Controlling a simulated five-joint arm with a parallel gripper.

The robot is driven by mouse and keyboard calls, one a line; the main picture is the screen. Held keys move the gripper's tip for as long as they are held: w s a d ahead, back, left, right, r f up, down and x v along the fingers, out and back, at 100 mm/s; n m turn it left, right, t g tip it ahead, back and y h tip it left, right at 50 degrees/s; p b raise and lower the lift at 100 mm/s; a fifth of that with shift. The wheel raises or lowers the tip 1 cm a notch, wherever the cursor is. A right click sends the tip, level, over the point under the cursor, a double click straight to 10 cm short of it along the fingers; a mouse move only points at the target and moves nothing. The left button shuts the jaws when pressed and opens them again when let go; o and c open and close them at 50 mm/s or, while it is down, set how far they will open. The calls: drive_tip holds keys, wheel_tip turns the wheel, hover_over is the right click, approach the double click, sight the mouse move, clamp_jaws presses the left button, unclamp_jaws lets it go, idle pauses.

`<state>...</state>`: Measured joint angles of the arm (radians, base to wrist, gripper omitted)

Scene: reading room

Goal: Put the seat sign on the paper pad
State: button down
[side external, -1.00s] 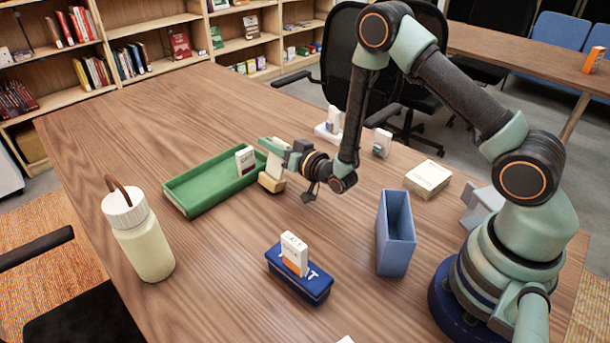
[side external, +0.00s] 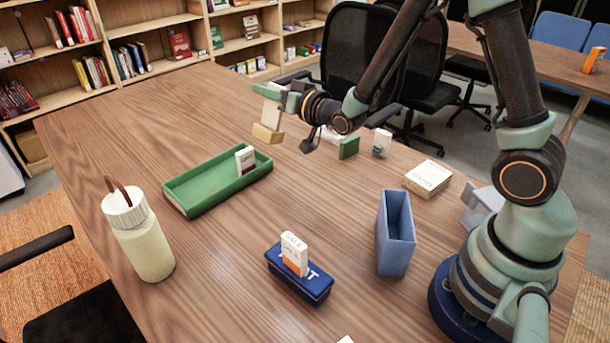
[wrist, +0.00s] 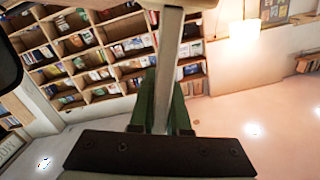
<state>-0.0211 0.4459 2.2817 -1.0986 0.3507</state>
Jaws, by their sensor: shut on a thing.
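My gripper (side external: 274,94) is shut on a small stand with a pale upright plate and a wooden base block (side external: 267,133), which looks like the seat sign. It is held in the air above the table, beyond the right end of the green tray, with its base hanging below the fingers. The wrist view shows the gripper's green fingers (wrist: 163,112) on either side of the sign's narrow edge (wrist: 170,55). A cream, flat block with faint print (side external: 428,178), probably the paper pad, lies on the table to the right of the gripper.
The green tray (side external: 192,205) holds a small white box (side external: 245,160). A blue tin (side external: 290,282) carries a white and orange box (side external: 294,254). An open blue holder (side external: 396,240) stands near the pad. A green item (side external: 348,148), white box (side external: 381,143) and bottle (side external: 145,245) also stand around.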

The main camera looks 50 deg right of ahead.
drive_tip(key=s+d+r, duration=0.1)
drive_tip(key=s+r, duration=0.7)
drive_tip(key=r, duration=0.3)
drive_tip(key=w+f+n, duration=0.1)
drive_tip(key=w, duration=0.1)
drive_tip(key=w+f+n, duration=0.1)
drive_tip(key=w, duration=0.1)
drive_tip(key=w+f+n, duration=0.1)
drive_tip(key=w+f, duration=0.1)
drive_tip(key=w, duration=0.1)
drive_tip(key=shift+a, duration=0.4)
wheel_tip(320, 180, down, 20)
drive_tip(key=n, duration=0.1)
drive_tip(key=shift+w+f, duration=0.25)
drive_tip(key=shift+w, duration=0.2)
idle(0.3)
drive_tip(key=shift+f, duration=0.2)
drive_tip(key=c, duration=0.9)
unclamp_jaws()
